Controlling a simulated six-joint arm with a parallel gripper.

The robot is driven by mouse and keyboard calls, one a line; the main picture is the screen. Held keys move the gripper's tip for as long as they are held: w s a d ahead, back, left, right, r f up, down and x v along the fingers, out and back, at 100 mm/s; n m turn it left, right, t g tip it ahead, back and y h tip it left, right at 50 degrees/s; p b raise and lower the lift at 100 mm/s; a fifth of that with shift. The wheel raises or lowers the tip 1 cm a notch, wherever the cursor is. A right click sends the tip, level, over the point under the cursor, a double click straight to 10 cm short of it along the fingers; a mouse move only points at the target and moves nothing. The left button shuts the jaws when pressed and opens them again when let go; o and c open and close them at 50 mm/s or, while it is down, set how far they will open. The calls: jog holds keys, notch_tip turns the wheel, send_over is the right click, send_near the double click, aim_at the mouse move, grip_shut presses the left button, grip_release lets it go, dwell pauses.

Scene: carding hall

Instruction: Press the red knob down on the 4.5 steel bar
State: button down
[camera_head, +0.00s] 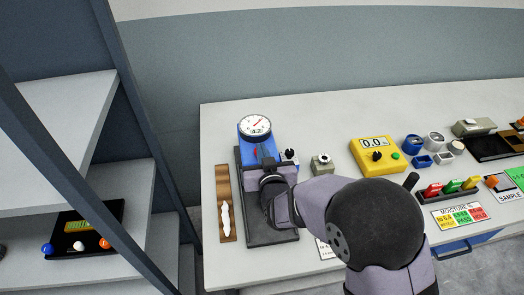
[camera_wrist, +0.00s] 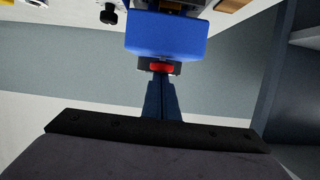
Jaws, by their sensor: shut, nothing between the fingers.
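The red knob (camera_wrist: 161,67) shows in the wrist view at the lower edge of a blue instrument body (camera_wrist: 166,34). In the head view a small red part (camera_head: 255,153) shows on the blue instrument (camera_head: 246,130), below its round white dial (camera_head: 255,125). My gripper (camera_wrist: 160,78) is shut and empty. Its fingertips lie right at the red knob in the wrist view, overlapping its lower edge; I cannot tell whether they touch. In the head view my gripper (camera_head: 264,148) reaches over the instrument's base from the front. I cannot make out a steel bar or a 4.5 marking.
A black base plate (camera_head: 270,238) lies under my wrist, with a brown tray (camera_head: 223,187) holding white fibre left of it. A small metal block (camera_head: 322,164) and a yellow meter (camera_head: 376,155) stand to the right. A shelf (camera_head: 125,185) is at far left.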

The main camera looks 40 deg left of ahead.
jog(key=shift+s+d+f, duration=0.1)
jog(key=shift+d+f, duration=0.05)
jog(key=shift+f, duration=0.3)
jog(key=shift+r, duration=0.1)
notch_tip(320, 180, up, 5)
jog(key=p, duration=0.2)
jog(key=shift+f+p, duration=0.2)
jog(key=shift+p, duration=0.2)
jog(key=b+v, duration=0.3)
jog(key=v, duration=0.6)
jog(key=shift+r, duration=0.25)
jog(key=shift+s+d, duration=0.1)
jog(key=shift+s, duration=0.05)
